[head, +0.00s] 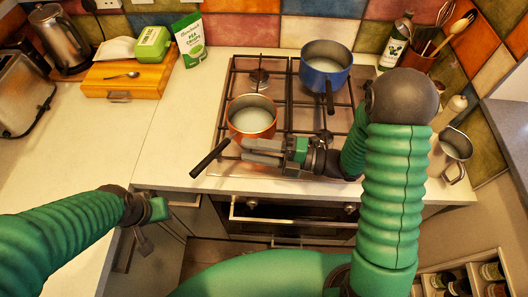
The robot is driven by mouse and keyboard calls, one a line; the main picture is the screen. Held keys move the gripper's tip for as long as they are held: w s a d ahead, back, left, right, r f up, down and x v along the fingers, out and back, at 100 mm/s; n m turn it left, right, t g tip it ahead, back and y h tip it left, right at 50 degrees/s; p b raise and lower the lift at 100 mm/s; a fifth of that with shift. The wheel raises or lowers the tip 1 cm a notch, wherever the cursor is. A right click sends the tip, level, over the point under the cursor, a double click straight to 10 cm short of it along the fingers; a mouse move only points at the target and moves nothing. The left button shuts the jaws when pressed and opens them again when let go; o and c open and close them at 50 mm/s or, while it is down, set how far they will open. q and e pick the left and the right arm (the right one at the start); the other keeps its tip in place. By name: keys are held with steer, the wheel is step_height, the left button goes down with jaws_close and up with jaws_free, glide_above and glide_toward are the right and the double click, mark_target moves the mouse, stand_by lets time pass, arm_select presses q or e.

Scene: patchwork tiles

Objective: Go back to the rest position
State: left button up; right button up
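My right gripper (245,151) reaches left over the front of the hob, beside the copper pan (251,130). Its two grey fingers are apart, with nothing visible between them. They overlap the pan's lower front edge in the view; I cannot tell whether they touch it. My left gripper (146,242) hangs in front of the counter's left part, above the cabinet fronts. Its fingers are small and dark, and their opening is unclear.
A blue pot (326,66) stands on the hob's back right. A steel jug (455,150), bottle (396,42) and utensil holder (418,62) stand at the right. The wooden bread box (130,78), kettle (60,40) and toaster (22,95) are left.

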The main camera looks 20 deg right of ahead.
steer(key=v, duration=0.4)
steer(key=shift+a, duration=0.15)
